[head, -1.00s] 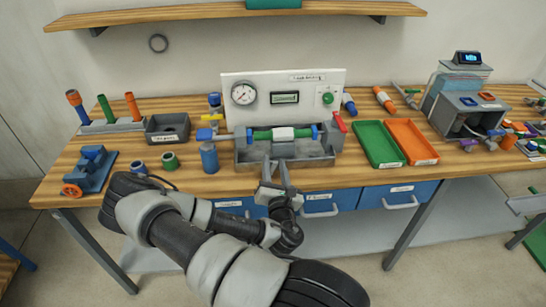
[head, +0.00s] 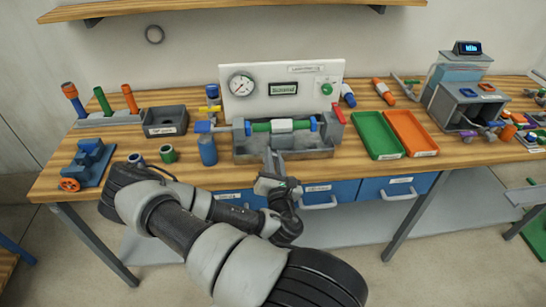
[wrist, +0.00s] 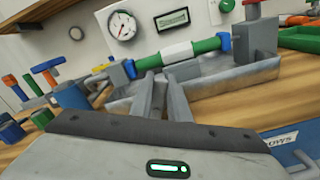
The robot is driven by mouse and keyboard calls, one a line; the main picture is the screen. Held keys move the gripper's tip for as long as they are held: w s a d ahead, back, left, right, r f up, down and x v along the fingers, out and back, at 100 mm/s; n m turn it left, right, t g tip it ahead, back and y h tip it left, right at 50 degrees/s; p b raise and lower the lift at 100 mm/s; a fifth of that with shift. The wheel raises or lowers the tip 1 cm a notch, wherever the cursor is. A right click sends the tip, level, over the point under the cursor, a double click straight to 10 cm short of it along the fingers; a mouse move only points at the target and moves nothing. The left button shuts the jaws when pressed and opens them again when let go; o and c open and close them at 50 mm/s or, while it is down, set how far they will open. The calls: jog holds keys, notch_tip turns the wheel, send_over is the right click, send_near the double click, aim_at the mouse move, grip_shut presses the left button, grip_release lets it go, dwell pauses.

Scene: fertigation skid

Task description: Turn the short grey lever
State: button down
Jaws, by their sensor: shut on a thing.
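My gripper (head: 268,156) reaches to the front edge of the grey tray (head: 318,152), below the green pipe with a white middle sleeve (head: 281,125). In the wrist view, its two grey fingers (wrist: 161,80) stand close together with a narrow gap, just below the sleeve. They are shut on a small grey part, which I take to be the short grey lever. The lever is mostly hidden by the fingers and blends with the grey tray behind.
A red lever (head: 338,113) stands at the pipe's right end. A blue cylinder (head: 207,150) stands left of the tray. Behind is a white panel (head: 313,96) with a gauge and display. Green (head: 400,155) and orange (head: 431,152) trays lie right; blue drawers (head: 344,191) are below.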

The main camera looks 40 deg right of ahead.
jog(key=m, duration=0.2)
jog(key=d+f+m+b, duration=0.1)
jog(key=m, duration=0.1)
jog(key=m+b, duration=0.1)
jog(key=m, duration=0.1)
jog(key=shift+s+d+f, duration=0.2)
jog(key=shift+s+f, duration=0.05)
jog(key=shift+s, duration=0.15)
jog(key=m, duration=0.1)
jog(key=f+m+b, duration=0.1)
jog(key=m, duration=0.2)
jog(key=shift+s+d+f, duration=0.15)
jog(key=shift+d, duration=0.1)
jog(key=shift+f+m+b, duration=0.3)
jog(key=shift+m+b, duration=0.1)
jog(key=shift+m, duration=1)
jog(key=c, duration=1.7)
grip_release()
jog(key=shift+f, duration=0.1)
jog(key=shift+f, duration=0.1)
